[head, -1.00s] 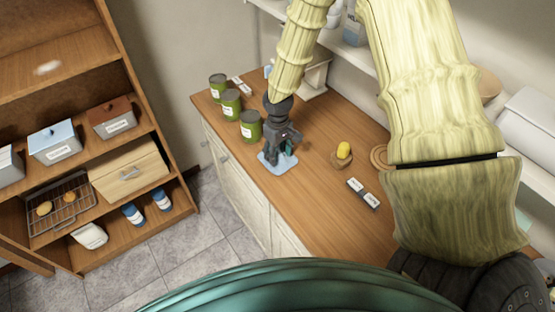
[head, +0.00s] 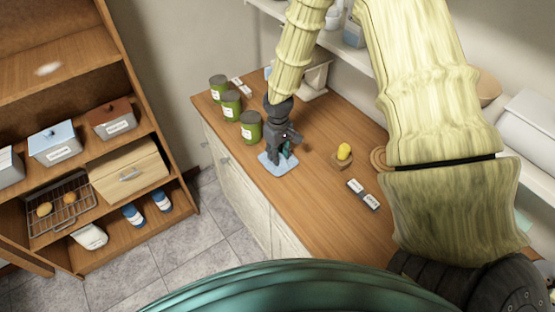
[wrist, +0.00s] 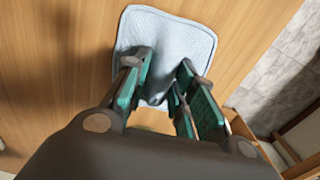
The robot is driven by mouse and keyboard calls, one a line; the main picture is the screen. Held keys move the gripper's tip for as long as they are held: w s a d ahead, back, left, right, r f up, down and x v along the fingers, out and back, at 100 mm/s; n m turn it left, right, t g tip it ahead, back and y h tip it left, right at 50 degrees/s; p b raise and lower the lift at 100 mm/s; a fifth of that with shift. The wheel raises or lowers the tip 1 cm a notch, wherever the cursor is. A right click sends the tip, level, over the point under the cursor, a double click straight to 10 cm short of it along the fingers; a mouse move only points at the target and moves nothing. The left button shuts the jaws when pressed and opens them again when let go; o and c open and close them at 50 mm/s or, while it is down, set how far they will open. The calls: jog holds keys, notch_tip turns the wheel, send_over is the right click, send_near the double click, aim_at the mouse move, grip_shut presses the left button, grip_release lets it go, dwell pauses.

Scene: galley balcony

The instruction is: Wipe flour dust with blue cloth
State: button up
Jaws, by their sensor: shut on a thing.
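The light blue cloth (head: 268,164) lies on the wooden counter near its front edge. It is a rounded square in the wrist view (wrist: 205,50), with a raised fold between my fingers. My gripper (head: 281,160) points down over the cloth, its teal-padded fingers (wrist: 164,92) shut on the fold. Most of the cloth still lies flat on the counter. A small white patch that looks like flour dust (head: 48,69) is on an upper board of the wooden shelf at the left.
Several green cans, one of them close behind my gripper (head: 250,126), stand on the counter (head: 315,205). A yellow object (head: 344,152) sits on a small wooden piece to the right. Labelled boxes (head: 54,146) fill the shelf below the patch. Tiled floor separates shelf and counter.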

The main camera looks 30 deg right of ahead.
grip_shut()
jog(key=shift+r+p, duration=2.5)
jog(key=shift+r, duration=1.05)
